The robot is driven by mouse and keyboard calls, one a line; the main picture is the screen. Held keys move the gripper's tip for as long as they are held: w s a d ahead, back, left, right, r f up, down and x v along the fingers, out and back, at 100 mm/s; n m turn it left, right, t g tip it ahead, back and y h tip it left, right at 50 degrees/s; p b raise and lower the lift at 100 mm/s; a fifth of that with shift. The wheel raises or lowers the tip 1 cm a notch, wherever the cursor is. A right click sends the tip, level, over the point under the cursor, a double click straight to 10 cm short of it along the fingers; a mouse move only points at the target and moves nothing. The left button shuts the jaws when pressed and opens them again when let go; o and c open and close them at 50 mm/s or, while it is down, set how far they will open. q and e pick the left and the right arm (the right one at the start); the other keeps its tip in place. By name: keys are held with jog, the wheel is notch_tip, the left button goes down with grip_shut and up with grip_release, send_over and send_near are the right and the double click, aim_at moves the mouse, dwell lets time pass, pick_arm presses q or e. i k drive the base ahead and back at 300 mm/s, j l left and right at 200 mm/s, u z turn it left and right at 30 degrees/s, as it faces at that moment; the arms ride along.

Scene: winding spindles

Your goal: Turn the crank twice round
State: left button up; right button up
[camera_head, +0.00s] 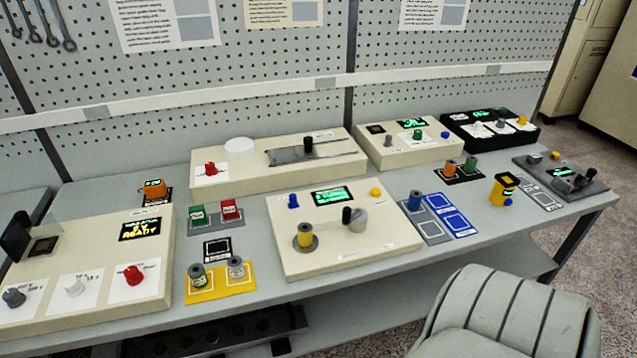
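A cream winding box (290,263) sits in the middle of the bench. On its top right is a grey round crank hub (359,223) with a black upright handle (346,215) at its left side. To the left of the crank stands a spindle with a yellow spool (305,236). The box also has a blue knob (293,201), a dark display with green text (333,196), and a yellow button (375,192). The display text is too small to read. Neither of my grippers shows in this view, and nothing touches the crank.
A yellow tray (221,290) with two spools is left of the box; a blue tray (448,217) is right. A larger cream console (90,235) stands at the far left. A long box (220,179) with a slider stands behind. A grey chair (505,315) is in front.

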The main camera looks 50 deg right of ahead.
aim_at(356, 219)
jog(key=j+z, duration=0.2)
jog(key=z, duration=0.25)
jog(key=i+j+z, duration=0.1)
jog(key=j+z, duration=0.2)
jog(key=z, duration=0.15)
jog(key=j+z, duration=0.25)
jog(key=z, duration=0.9)
